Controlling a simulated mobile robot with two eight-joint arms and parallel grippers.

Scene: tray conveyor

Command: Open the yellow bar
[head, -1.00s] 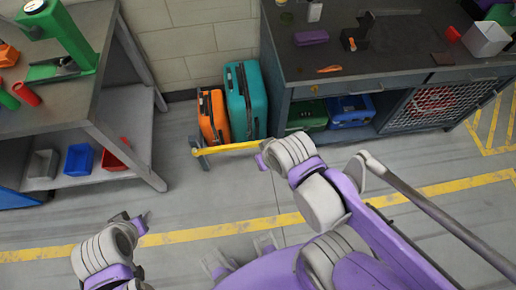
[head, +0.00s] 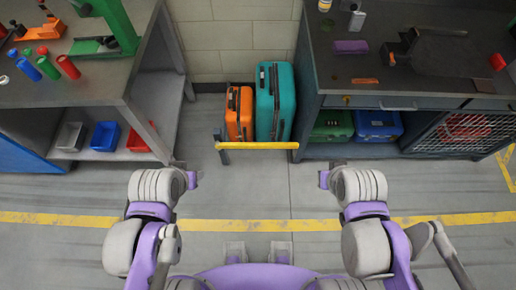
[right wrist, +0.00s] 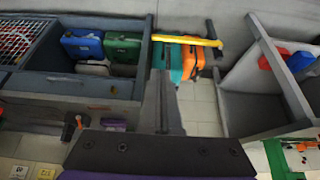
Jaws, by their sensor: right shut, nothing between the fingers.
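The yellow bar (head: 257,146) lies level across the front of the orange suitcase (head: 239,114) and the teal suitcase (head: 273,102), in the gap between two workbenches. A grey post (head: 223,152) stands at its left end. The bar also shows in the right wrist view (right wrist: 187,40), with the suitcases behind it. My left gripper (head: 192,180) is left of the bar and nearer to me; its jaws are too small to judge. My right gripper (head: 324,180) is shut and empty, right of the bar's right end and nearer to me. Neither gripper touches the bar.
The left workbench (head: 140,82) holds small bins on its lower shelf. The right workbench (head: 400,100) has a green crate (head: 332,126) and a blue crate (head: 378,126) below. The floor before the bar is clear, with a yellow line (head: 270,225) across it.

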